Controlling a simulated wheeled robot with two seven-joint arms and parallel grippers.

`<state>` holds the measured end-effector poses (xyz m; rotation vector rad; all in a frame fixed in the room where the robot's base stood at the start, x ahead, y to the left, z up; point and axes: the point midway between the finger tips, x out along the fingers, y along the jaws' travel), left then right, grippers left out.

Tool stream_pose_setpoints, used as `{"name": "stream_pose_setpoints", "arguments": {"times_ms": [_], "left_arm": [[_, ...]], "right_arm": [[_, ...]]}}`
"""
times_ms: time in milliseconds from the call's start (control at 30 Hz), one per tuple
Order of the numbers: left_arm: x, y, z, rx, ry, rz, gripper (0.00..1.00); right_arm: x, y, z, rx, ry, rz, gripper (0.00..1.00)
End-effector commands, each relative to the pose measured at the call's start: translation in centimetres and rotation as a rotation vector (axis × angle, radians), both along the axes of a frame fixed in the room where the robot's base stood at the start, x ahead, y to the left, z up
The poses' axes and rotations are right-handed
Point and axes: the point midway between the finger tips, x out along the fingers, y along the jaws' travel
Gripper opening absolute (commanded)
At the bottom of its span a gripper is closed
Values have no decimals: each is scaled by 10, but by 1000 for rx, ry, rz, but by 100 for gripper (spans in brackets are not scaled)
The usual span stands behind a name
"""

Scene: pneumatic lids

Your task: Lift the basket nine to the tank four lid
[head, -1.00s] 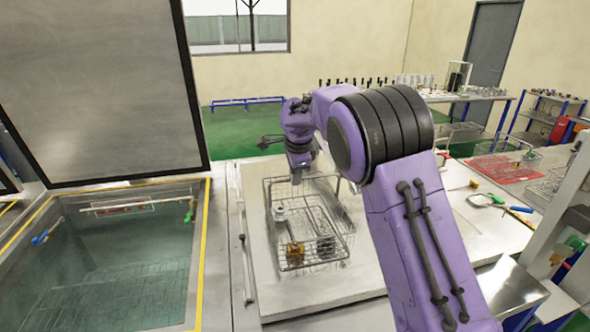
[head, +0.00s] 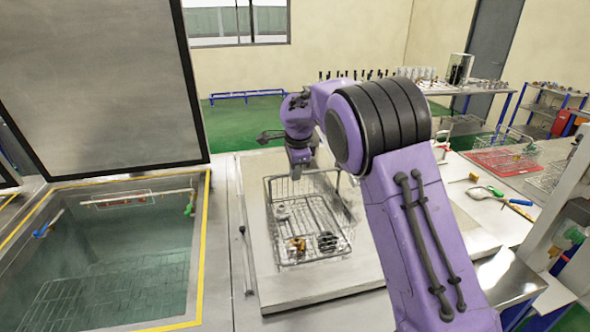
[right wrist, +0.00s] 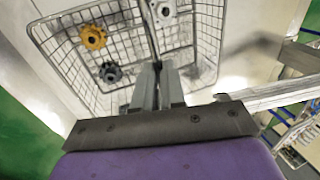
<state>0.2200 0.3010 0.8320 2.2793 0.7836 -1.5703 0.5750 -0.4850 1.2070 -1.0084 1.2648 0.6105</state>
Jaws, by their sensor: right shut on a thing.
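The wire basket (head: 310,222) stands on the pale work surface with several small parts in it. Among them are a brass-coloured part (head: 297,244), a dark part (head: 327,241) and a light grey part (head: 281,212). My right gripper (head: 297,170) is at the basket's far rim. In the right wrist view its fingers (right wrist: 157,75) point down over the basket's wire wall (right wrist: 165,45) and are shut on it. The tank (head: 115,255) at the left holds greenish water, and its grey lid (head: 95,85) stands raised behind it. No number shows on either. My left gripper is not in view.
The pale surface (head: 275,290) is clear in front of the basket. A metal strip lies between it and the tank's yellow-edged rim (head: 203,235). Loose tools (head: 500,199) and a red tray (head: 503,163) lie to the right. A bench of parts stands behind.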

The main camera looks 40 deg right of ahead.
Motion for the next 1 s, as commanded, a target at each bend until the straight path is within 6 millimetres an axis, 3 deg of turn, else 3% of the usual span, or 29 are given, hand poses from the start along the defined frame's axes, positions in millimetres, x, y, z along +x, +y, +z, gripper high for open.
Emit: {"name": "stream_pose_setpoints", "arguments": {"times_ms": [1000], "left_arm": [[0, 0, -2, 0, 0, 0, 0]], "right_arm": [[-2, 2, -21, 7, 9, 2, 0]]}}
